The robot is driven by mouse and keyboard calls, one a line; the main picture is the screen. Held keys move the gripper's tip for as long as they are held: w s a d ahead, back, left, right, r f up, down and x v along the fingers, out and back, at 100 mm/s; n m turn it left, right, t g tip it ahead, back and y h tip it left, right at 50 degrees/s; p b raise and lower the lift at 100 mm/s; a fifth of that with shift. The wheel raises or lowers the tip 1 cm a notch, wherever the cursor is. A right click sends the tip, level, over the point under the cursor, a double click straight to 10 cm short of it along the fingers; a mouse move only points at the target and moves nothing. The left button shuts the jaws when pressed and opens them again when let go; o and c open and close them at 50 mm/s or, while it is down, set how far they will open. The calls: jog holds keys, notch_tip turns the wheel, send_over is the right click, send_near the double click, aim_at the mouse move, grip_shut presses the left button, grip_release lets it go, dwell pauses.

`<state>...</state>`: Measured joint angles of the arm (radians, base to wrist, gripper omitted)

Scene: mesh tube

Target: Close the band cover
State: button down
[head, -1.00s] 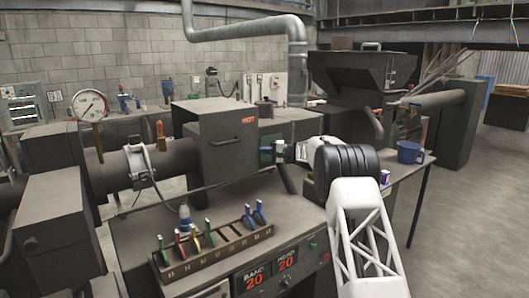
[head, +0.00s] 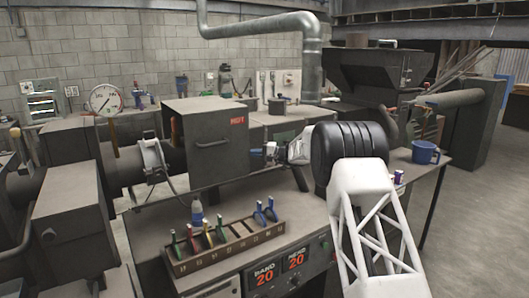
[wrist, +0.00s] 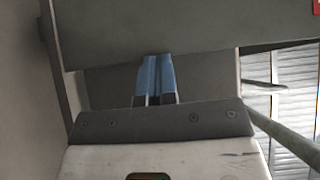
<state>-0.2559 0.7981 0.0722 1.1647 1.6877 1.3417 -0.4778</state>
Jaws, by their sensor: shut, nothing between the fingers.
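The band cover (head: 205,150) is a dark grey metal box with a red HOT label, sitting around the horizontal barrel (head: 130,170). Its left edge is close to the pale clamp ring (head: 152,160) on the barrel. My gripper (head: 262,152) is at the right end of the cover, shut and empty. In the wrist view, the blue fingers of my gripper (wrist: 156,62) are together, their tips at the edge of a grey panel of the cover (wrist: 190,30). I cannot tell whether they touch it.
A tool rack (head: 228,246) with several coloured pliers and a bottle (head: 197,213) stand on the bench in front. A hopper (head: 385,75) stands behind.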

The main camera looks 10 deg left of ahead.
jog(key=s+a, duration=1.3)
jog(key=shift+a, duration=0.1)
jog(key=shift+s+a, duration=0.1)
jog(key=shift+w+d, duration=0.4)
jog(key=w+d, duration=0.2)
jog(key=shift+w+d, duration=0.2)
jog(key=shift+d, duration=0.1)
send_near(223, 159)
jog(key=shift+d, duration=0.85)
jog(key=shift+r, duration=0.15)
